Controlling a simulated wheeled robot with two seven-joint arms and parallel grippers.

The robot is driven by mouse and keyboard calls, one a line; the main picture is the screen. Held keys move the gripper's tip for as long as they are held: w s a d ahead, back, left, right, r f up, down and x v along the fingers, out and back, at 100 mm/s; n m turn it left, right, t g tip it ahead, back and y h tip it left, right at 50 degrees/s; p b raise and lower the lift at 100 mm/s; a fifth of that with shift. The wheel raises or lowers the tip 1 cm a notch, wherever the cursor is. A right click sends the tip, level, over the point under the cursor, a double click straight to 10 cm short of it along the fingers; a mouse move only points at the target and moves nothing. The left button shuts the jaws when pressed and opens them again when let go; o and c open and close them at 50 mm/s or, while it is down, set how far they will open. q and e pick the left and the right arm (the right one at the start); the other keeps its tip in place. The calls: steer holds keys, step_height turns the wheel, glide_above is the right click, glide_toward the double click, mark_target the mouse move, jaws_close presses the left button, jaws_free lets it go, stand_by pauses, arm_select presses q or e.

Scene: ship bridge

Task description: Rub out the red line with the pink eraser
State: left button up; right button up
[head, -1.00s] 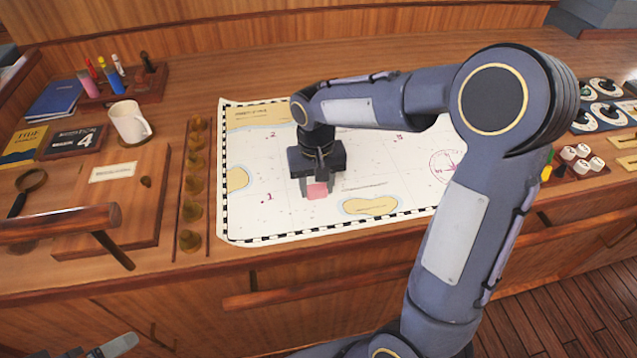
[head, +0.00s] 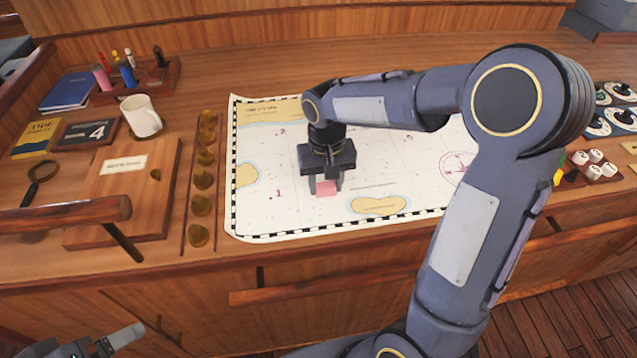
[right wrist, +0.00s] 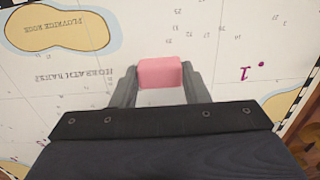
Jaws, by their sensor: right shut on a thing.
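The pink eraser (head: 327,188) is between the fingers of my right gripper (head: 326,184), which is shut on it. In the right wrist view the eraser (right wrist: 160,72) shows between both fingertips, over the white chart (right wrist: 215,60). The eraser is at or just above the paper; I cannot tell if it touches. The chart (head: 290,215) lies flat on the desk. No red line shows clearly; my gripper and arm hide part of the chart. My left gripper (head: 100,346) is at the bottom left edge, partly cut off, away from the chart.
Brass weights (head: 203,178) stand in a row left of the chart. Further left are a white mug (head: 140,115), a pen holder (head: 150,82), books, a magnifier (head: 40,172) and a wooden board (head: 120,215). A wooden rail (head: 60,217) crosses the left front.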

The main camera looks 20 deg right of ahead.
mark_target(363, 182)
steer(key=shift+d, duration=0.15)
steer(key=shift+s+d, duration=0.1)
steer(key=shift+d, duration=0.9)
steer(key=shift+d, duration=0.1)
steer(key=shift+d, duration=1.1)
steer(key=shift+d, duration=0.1)
steer(key=shift+s+d+p, duration=0.15)
steer(key=shift+d+p, duration=0.15)
steer(key=shift+d, duration=0.7)
steer(key=shift+d, duration=0.1)
steer(key=shift+d, duration=1.1)
